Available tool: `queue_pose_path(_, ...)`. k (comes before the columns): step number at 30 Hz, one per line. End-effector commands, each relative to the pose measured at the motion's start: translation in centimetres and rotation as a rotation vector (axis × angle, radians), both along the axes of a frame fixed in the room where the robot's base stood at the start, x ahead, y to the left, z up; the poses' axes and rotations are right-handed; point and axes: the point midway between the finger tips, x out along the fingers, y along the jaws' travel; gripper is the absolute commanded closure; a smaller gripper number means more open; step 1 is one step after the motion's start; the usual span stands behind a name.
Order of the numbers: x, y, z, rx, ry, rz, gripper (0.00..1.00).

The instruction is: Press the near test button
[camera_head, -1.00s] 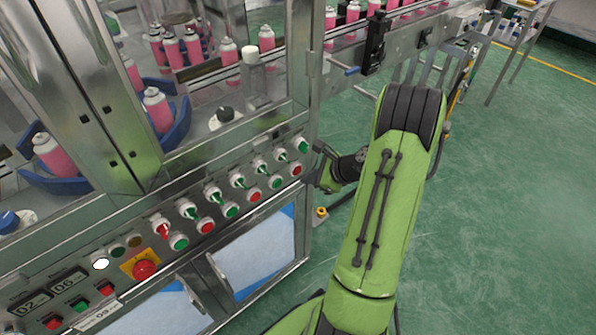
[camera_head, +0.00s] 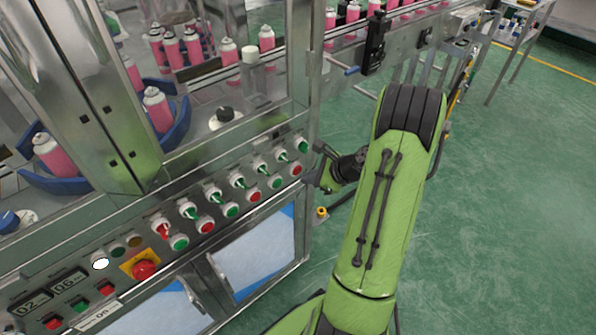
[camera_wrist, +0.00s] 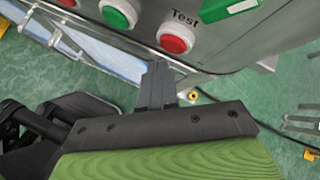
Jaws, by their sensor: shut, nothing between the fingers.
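In the wrist view, a round red button (camera_wrist: 175,38) with a pale collar sits on the metal panel beside the printed word "Test". A green button (camera_wrist: 118,13) is to its left. My gripper (camera_wrist: 158,66) is shut and empty, its fingertips just below the red button in the picture; a small gap shows between them and the button. In the head view, the red button (camera_head: 296,169) is at the right end of the panel's lower row. My gripper (camera_head: 326,166) is just right of the panel's end, its fingertips not clearly seen there.
The panel carries more red and green buttons, green selector switches (camera_head: 303,146) and a red emergency stop (camera_head: 145,270) on a yellow plate. Pink cans (camera_head: 160,110) stand behind the machine's glass. Metal handles (camera_head: 218,272) jut out below. Green floor is open to the right.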

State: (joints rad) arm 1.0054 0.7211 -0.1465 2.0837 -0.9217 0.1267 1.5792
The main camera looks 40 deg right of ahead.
Motion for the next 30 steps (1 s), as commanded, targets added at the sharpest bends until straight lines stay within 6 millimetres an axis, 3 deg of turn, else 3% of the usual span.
queue_pose_path(30, 0.97, 0.05, 0.03, 0.000, 0.001, 0.001, 1.00)
